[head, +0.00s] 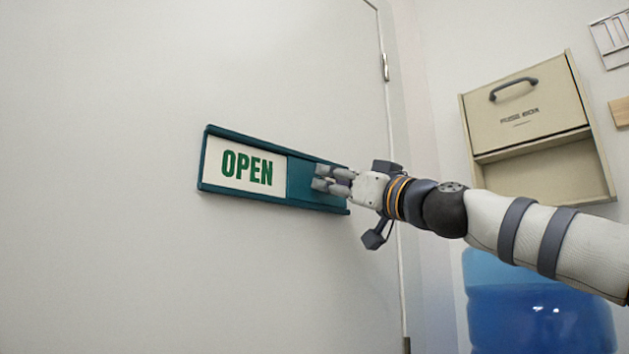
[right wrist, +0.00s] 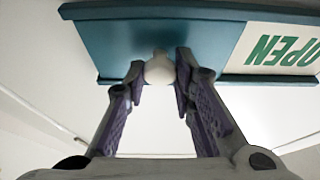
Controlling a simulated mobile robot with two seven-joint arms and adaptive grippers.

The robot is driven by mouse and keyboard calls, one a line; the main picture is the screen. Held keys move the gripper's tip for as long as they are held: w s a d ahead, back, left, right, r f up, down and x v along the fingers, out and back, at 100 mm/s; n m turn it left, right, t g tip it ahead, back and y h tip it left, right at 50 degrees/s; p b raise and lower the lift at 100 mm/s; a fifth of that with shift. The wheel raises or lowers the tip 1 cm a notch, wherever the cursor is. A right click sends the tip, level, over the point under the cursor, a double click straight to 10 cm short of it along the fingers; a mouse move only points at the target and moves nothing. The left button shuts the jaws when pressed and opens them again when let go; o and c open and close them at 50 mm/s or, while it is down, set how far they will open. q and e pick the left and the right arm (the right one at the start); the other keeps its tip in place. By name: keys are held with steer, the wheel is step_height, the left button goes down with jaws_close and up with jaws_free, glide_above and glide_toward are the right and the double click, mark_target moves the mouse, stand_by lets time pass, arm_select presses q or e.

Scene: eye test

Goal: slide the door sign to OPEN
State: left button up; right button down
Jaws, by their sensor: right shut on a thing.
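The door sign (head: 204,158) is a long teal frame fixed to the white door, slightly tilted in the head view. Its left part shows the word OPEN (head: 246,168) in green on a cream panel, fully readable. A teal slider (head: 300,180) covers its right part. My right gripper (head: 321,177) is at the right part of the sign. In the right wrist view, its two fingers (right wrist: 160,72) are shut on a pale round knob (right wrist: 159,66) on the slider, and OPEN appears upside down at the right. My left gripper is not in view.
A beige fuse box (head: 530,118) with a dark handle and an open lower compartment hangs on the wall at right. A blue water bottle (head: 540,312) stands below it, under my right arm. A door hinge (head: 385,67) shows near the top. The door left of the sign is bare.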

steer(key=shift+w+d, duration=0.15)
steer(key=shift+d, duration=0.15)
steer(key=c, duration=1.6)
jaws_free()
steer(key=shift+r, duration=0.1)
steer(key=shift+o, duration=1.2)
steer(key=shift+w+d, duration=0.1)
steer(key=shift+w, duration=0.05)
steer(key=v, duration=1.2)
